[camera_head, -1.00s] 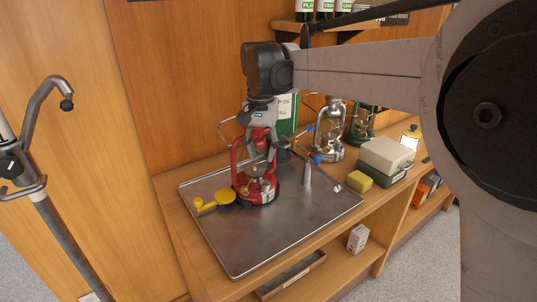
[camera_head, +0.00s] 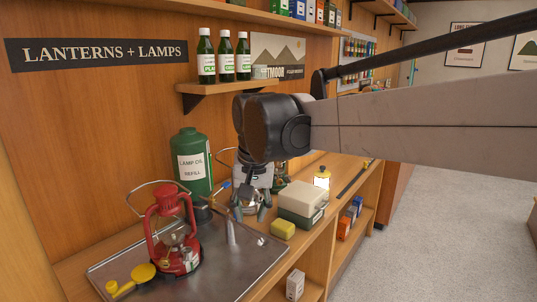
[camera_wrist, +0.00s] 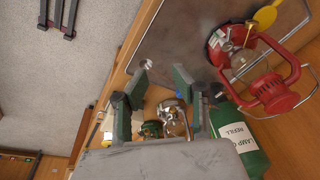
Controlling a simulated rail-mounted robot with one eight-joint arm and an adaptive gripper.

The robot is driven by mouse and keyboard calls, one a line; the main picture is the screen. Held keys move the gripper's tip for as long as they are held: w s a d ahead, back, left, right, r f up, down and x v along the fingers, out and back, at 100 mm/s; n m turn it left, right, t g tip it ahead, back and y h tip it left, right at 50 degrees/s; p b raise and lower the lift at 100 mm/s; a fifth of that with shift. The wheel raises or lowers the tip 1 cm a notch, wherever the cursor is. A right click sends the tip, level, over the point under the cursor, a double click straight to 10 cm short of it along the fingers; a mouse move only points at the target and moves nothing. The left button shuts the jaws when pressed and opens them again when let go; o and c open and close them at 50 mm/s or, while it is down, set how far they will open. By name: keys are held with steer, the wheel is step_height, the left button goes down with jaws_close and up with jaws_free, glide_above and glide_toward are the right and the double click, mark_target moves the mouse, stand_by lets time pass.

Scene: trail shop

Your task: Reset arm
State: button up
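My gripper (camera_head: 249,210) hangs from the arm and points down, to the right of the red lantern (camera_head: 174,245). Its fingers are apart, with nothing held between them; the wrist view also shows the gripper (camera_wrist: 164,69) open. The red lantern stands upright on the metal tray (camera_head: 222,277), apart from my gripper. In the wrist view the red lantern (camera_wrist: 274,88) is at the upper right. A silver lantern is behind my gripper in the head view and partly hidden; it shows in the wrist view (camera_wrist: 171,118) between the fingers.
A green lamp oil can (camera_head: 192,152) stands behind the tray. A yellow sponge (camera_head: 283,229) and a pale-topped green box (camera_head: 301,202) are to the right. Bottles stand on a small shelf (camera_head: 215,88) above. Open floor (camera_head: 440,210) lies to the right.

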steer(key=s+d+f+t, duration=0.2)
steer(key=s+d+f, duration=0.2)
steer(key=s+d, duration=0.5)
steer(key=s+d+f+m+t+h, duration=0.1)
steer(key=s+d+f+t, duration=0.2)
steer(key=s+d, duration=0.7)
steer(key=d+f, duration=0.1)
steer(key=d, duration=0.4)
steer(key=shift+s+f, duration=0.15)
steer(key=shift+f, duration=0.25)
steer(key=shift+d, duration=0.1)
